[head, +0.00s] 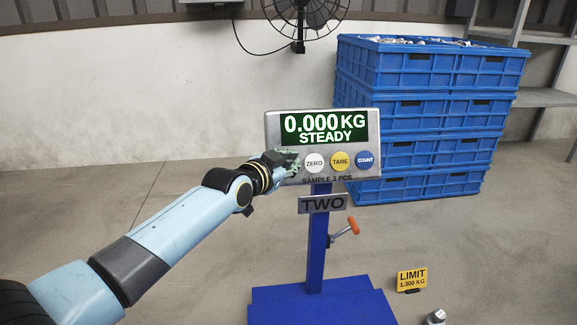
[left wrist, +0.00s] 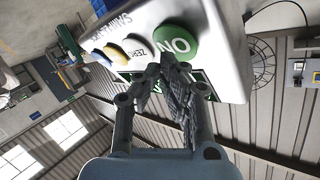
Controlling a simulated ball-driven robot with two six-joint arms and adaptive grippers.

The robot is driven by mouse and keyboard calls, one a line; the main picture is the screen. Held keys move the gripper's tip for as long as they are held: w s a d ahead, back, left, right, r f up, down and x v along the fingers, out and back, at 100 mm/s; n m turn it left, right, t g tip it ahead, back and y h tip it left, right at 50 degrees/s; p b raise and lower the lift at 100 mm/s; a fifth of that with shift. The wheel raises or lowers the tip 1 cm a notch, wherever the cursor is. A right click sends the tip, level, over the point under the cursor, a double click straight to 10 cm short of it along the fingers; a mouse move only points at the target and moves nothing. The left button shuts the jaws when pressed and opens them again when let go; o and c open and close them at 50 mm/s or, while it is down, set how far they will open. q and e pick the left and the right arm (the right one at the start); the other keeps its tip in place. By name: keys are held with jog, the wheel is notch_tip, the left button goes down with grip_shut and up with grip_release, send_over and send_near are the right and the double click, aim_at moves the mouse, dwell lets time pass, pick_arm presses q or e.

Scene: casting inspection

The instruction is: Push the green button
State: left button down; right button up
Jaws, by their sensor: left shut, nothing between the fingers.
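The green button (left wrist: 176,41), marked ON, shows in the left wrist view on the face of the scale's indicator box (left wrist: 213,25). In the head view the left gripper mostly covers the button at the left end of the row. My left gripper (head: 284,161) is shut and empty, its fingertips right at the button. In the left wrist view the shut fingers (left wrist: 172,68) point at the lower part of the green button; I cannot tell whether they touch it. The display (head: 325,128) reads 0.000 KG STEADY. My right gripper is not in view.
To the right of the green button are a white ZERO button (head: 315,162), a yellow TARE button (head: 340,161) and a blue COUNT button (head: 365,159). A blue post (head: 316,245) holds the box up. Stacked blue crates (head: 425,121) stand behind, right. Floor at left is clear.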

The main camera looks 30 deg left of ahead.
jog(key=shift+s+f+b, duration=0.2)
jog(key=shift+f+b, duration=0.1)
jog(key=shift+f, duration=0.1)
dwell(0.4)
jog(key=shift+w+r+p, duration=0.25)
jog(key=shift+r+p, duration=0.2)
